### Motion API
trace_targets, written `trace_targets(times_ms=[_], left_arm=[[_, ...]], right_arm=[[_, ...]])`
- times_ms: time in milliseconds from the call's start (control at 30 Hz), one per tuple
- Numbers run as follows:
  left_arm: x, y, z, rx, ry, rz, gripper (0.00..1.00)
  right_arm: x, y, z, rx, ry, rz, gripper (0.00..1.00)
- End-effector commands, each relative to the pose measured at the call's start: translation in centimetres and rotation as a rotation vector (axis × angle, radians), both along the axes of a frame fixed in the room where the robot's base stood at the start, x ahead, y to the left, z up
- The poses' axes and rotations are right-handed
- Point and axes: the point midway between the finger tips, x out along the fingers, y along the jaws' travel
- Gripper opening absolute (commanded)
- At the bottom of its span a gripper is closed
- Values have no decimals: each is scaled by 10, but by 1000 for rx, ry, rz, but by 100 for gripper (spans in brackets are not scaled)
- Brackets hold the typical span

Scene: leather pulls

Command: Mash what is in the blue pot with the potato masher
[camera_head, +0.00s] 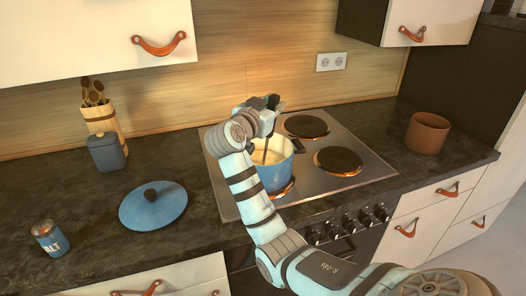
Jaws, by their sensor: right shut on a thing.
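The blue pot (279,174) stands on the front left part of the steel hob, with pale contents (272,152) inside. My right gripper (268,106) is above the pot, shut on the upright potato masher (266,148). The masher's dark shaft reaches down into the pot, and its lower end is hidden in the contents. My right arm covers the pot's left side. My left gripper is not in view.
A blue lid (153,209) lies on the dark counter (100,232) left of the hob (226,205). A salt tin (50,239), a blue canister (106,154) and a spoon holder (101,119) stand further left. A brown pot (427,133) stands right of the hob. Wall cupboards overhang above.

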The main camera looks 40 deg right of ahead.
Motion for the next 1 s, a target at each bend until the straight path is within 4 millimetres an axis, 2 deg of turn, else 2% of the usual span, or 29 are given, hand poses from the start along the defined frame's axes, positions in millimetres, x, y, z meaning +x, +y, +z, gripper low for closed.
trace_targets(times_ms=[33, 100, 467, 1000], left_arm=[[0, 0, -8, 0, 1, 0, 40], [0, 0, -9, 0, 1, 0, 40], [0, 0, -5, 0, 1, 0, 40], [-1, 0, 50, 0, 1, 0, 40]], right_arm=[[3, -1, -7, -2, -1, 0, 0], [5, -2, -8, -2, -1, 1, 0], [6, -3, -3, -1, -2, 1, 0], [3, -13, 67, -1, -2, 0, 0]])
